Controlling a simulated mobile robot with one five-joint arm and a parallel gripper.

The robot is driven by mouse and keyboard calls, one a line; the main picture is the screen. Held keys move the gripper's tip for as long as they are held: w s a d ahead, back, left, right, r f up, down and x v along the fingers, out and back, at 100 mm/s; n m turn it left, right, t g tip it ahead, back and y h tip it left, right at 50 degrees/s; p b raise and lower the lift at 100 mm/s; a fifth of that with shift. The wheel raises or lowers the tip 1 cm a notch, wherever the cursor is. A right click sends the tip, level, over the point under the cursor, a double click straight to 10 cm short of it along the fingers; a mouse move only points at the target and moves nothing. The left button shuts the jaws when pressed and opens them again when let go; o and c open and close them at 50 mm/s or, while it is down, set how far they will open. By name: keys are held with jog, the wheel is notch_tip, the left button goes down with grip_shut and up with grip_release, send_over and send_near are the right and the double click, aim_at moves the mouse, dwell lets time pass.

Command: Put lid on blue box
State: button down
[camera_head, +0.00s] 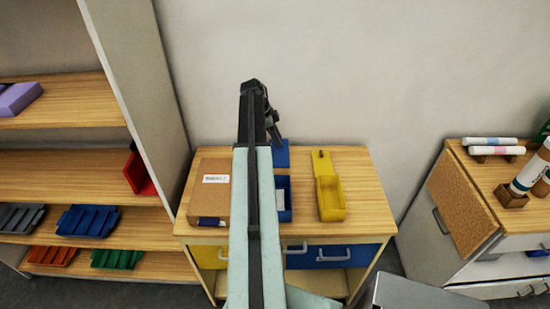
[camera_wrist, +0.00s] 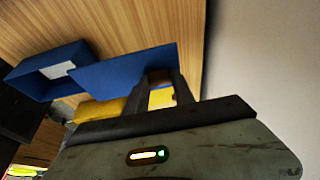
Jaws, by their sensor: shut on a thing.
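The blue box (camera_head: 285,205) stands open on the wooden table, partly hidden behind my arm, with something pale inside. The wrist view shows it at the upper left (camera_wrist: 28,78). The flat blue lid (camera_head: 282,154) is at the box's far side, below my gripper (camera_head: 275,133). In the wrist view the lid (camera_wrist: 120,75) reaches from beside the box to my gripper's fingers (camera_wrist: 160,82). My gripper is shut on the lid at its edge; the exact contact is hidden. I cannot tell whether lid and box touch.
A yellow box (camera_head: 330,204) stands right of the blue box. A brown carton (camera_head: 208,190) lies to the left. The wall (camera_head: 330,80) is close behind the table (camera_head: 370,200). Shelves with trays (camera_head: 88,220) stand at left; a cabinet (camera_head: 462,200) stands at right.

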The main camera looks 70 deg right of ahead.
jog(key=s+a+r+p, duration=0.3)
jog(key=a, duration=0.5)
jog(key=s+a+r+p, duration=0.2)
jog(key=s+a, duration=0.2)
jog(key=a, duration=0.5)
notch_tip(320, 180, down, 7)
jog(key=b, duration=0.6)
jog(key=shift+w+d+r+b, duration=0.2)
jog(key=shift+w+d+b, duration=0.05)
jog(key=shift+d+b, duration=0.1)
jog(key=shift+f+b, duration=0.55)
jog(key=shift+f, duration=0.05)
dwell(0.3)
jog(key=c, duration=1)
grip_release()
jog(key=o, duration=0.5)
